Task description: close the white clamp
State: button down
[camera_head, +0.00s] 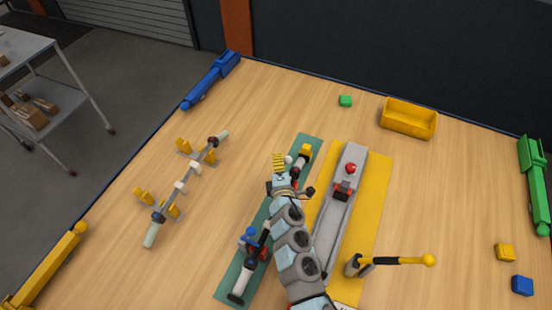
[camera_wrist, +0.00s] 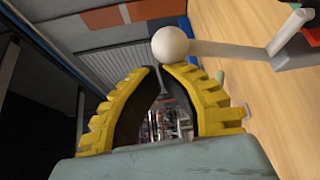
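A white ball knob (camera_wrist: 170,43) on a thin pale lever (camera_wrist: 235,48) shows in the wrist view, just beyond my fingertips. I take it for the white clamp's handle; its body is mostly out of that view. In the head view the white knob (camera_head: 288,159) sits right beside my fingertips, over the green mat (camera_head: 311,140). My gripper (camera_head: 279,158) has yellow ribbed fingers, also in the wrist view (camera_wrist: 160,68). Their tips are together with nothing between them. I cannot tell whether they touch the knob. My arm hides part of the mat.
To the right, a grey fixture (camera_head: 326,225) with a red knob (camera_head: 351,168) lies on a yellow mat (camera_head: 371,210). A yellow-ended lever (camera_head: 400,261) juts right. A yellow bin (camera_head: 409,117) stands behind.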

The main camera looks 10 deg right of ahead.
dwell(0.6)
jog(key=s+a+b, duration=0.2)
jog(key=s+a, duration=0.2)
jog(key=s, duration=0.4)
jog(key=shift+s+a, duration=0.2)
jog(key=shift+a, duration=0.1)
dwell(0.4)
jog(key=shift+f, duration=0.1)
dwell(0.4)
